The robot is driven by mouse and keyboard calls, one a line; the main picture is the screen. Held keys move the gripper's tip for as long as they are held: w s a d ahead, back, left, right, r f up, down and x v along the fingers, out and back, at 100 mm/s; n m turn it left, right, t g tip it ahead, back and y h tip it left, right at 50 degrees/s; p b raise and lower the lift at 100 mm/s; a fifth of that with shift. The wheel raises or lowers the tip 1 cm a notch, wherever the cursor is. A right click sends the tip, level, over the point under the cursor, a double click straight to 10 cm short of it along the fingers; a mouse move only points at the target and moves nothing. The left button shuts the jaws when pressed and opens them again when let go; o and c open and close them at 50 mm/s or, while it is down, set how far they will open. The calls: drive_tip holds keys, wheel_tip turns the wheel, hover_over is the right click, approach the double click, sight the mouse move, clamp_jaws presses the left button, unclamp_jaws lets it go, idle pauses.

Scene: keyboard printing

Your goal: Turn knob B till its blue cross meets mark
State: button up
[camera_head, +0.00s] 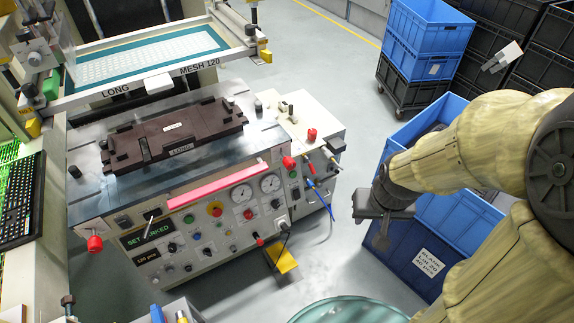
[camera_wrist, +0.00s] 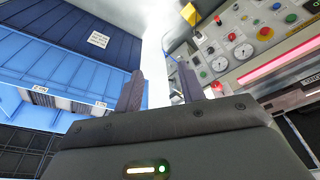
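The printing machine's front panel (camera_head: 215,225) carries several knobs, buttons and two dials, and shows also in the wrist view (camera_wrist: 245,50). Red knobs stand at its front left corner (camera_head: 95,243), its right corner (camera_head: 289,162) and on the side unit (camera_head: 311,135). I cannot tell which knob is B; no blue cross or mark is readable.
Blue bins (camera_head: 408,235) stand close behind and below my gripper; one has a white label. More blue crates (camera_head: 425,25) and black crates are at the back right. A screen frame (camera_head: 150,60) overhangs the machine bed. A teal round top (camera_head: 345,312) is at the bottom. Grey floor lies between.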

drive_tip(key=o, duration=0.4)
drive_tip(key=shift+w+f, duration=0.1)
drive_tip(key=shift+f, duration=0.05)
drive_tip(key=shift+c, duration=0.2)
drive_tip(key=w+f+t+b, duration=0.3)
drive_tip(key=w+f+b, duration=0.3)
drive_tip(key=w+f, duration=0.15)
drive_tip(key=n+t+y+b, duration=0.5)
drive_tip(key=t+y+b, duration=0.45)
drive_tip(key=b, duration=0.95)
approach(292, 167)
drive_tip(key=v, duration=0.6)
drive_tip(key=shift+w+d+y, duration=0.1)
drive_tip(key=shift+w+y, duration=0.1)
drive_tip(key=shift+y, duration=0.05)
drive_tip(key=shift+w+f, duration=0.1)
drive_tip(key=x, duration=1.7)
drive_tip(key=shift+w+f+b, duration=0.1)
drive_tip(key=shift+b, duration=0.2)
